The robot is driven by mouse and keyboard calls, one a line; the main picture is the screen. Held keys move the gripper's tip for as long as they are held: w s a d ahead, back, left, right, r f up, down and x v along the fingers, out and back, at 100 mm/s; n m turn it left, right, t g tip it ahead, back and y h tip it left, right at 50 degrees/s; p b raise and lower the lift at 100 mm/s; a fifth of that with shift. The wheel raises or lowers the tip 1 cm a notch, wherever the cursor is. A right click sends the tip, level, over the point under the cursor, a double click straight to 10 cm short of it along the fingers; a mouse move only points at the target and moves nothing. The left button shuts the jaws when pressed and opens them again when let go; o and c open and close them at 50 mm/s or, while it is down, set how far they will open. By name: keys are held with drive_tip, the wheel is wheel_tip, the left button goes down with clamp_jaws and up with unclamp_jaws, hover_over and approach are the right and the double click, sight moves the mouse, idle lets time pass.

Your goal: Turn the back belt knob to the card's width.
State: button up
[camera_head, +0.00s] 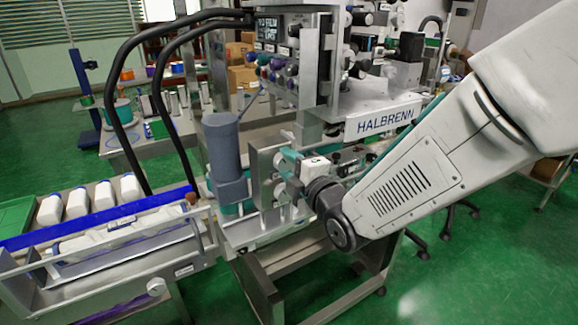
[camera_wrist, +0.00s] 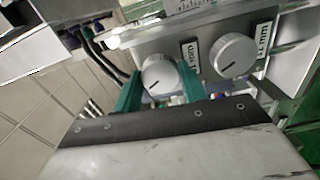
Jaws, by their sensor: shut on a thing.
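In the wrist view, a round silver-white knob (camera_wrist: 160,76) with a dark pointer line sits between the two teal fingers of my gripper (camera_wrist: 159,88), which is shut on it. The pointer slants toward lower left. A second similar knob (camera_wrist: 236,55) is to its right, free, its pointer also slanting. Small white labels (camera_wrist: 190,54) stand beside the knobs; their text is hard to read. In the head view, my gripper (camera_head: 288,163) is at the steel plate (camera_head: 262,165) on the machine's front. A dark card (camera_head: 268,28) with white handwriting is at the top; its width is too small to read surely.
A grey cylindrical motor (camera_head: 223,150) stands left of the plate. A conveyor with white bottles (camera_head: 77,203) and a blue rail (camera_head: 100,218) lies at the left. Green floor is open at lower right.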

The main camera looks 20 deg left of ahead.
drive_tip(key=o, duration=1)
drive_tip(key=shift+d, duration=0.15)
drive_tip(key=v, duration=0.7)
drive_tip(key=shift+s+d, duration=0.2)
drive_tip(key=shift+s, duration=0.05)
